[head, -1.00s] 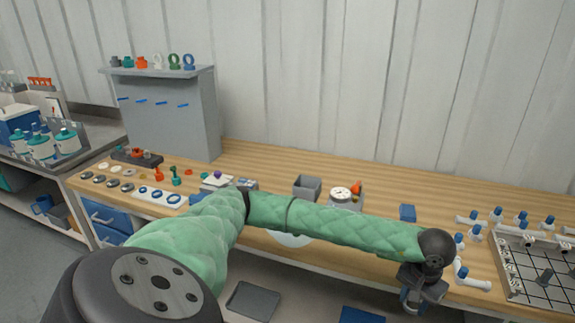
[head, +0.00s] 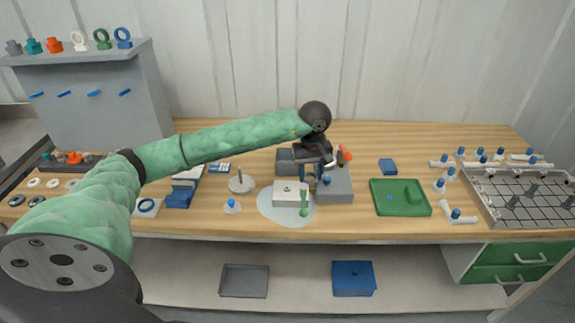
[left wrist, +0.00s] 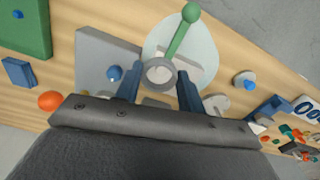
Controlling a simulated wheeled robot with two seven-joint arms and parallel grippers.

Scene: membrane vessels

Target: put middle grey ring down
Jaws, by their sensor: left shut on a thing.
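My left gripper (head: 315,181) is over the middle of the table, pointing down. In the left wrist view its two blue fingers (left wrist: 158,92) are shut on a grey ring (left wrist: 159,64), seen open end on. In the head view the ring is too hidden by the gripper to make out. Below and beside it are a white block (head: 282,197) on a pale round mat (head: 268,212), a green ball-ended lever (head: 304,204), and a grey block (head: 337,193). I cannot tell whether the ring touches anything. My right gripper is not in view.
A grey open box (head: 287,161) stands behind the gripper. A green tray (head: 381,203) and a blue block (head: 388,166) lie to the right. A round-based stand (head: 241,184) is to the left. White pipe pieces and a gridded rack (head: 530,210) fill the far right.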

